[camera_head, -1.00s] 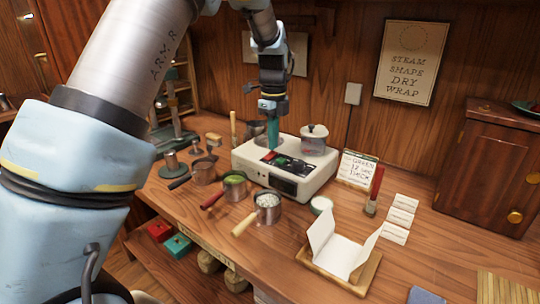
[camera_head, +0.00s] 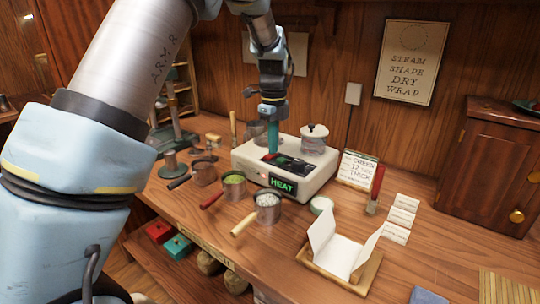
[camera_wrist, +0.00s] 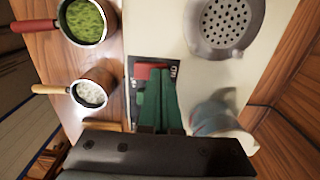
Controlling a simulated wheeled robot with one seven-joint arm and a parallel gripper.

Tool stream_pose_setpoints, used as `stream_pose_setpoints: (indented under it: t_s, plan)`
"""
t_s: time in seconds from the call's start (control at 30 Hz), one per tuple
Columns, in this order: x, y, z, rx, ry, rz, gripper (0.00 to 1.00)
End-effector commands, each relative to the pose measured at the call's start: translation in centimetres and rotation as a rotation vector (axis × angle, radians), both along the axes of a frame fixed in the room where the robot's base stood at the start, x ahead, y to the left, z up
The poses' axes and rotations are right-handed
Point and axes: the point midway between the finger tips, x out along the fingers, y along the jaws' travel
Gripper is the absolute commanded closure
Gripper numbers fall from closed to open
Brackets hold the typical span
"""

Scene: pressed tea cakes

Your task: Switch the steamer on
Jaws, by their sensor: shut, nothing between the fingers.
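My gripper (camera_head: 272,150) points down over the dark switch panel on the steamer's top. In the wrist view the green fingers (camera_wrist: 158,100) are together with nothing between them, right beside the red switch (camera_wrist: 143,72). An ON label shows at the panel's edge. The fingertips seem to be at the switch, but contact is hard to tell.
Several small pans stand left and in front of the steamer, one with green leaves (camera_head: 234,186) and one with white contents (camera_head: 268,206). A wooden tray with white paper (camera_head: 335,245) lies in front. A sign card (camera_head: 358,170) stands to the right.

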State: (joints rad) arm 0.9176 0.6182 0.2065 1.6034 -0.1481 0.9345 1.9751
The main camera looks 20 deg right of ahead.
Motion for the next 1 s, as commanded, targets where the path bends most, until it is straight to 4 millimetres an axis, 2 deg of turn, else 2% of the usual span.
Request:
stream_pose_setpoints:
  t_s: [0.27, 1.0]
  plan:
    - [0.0, 0.0, 0.7, 0.001, 0.000, 0.000, 1.00]
    - [0.0, 0.0, 6.4, 0.000, 0.001, 0.001, 1.00]
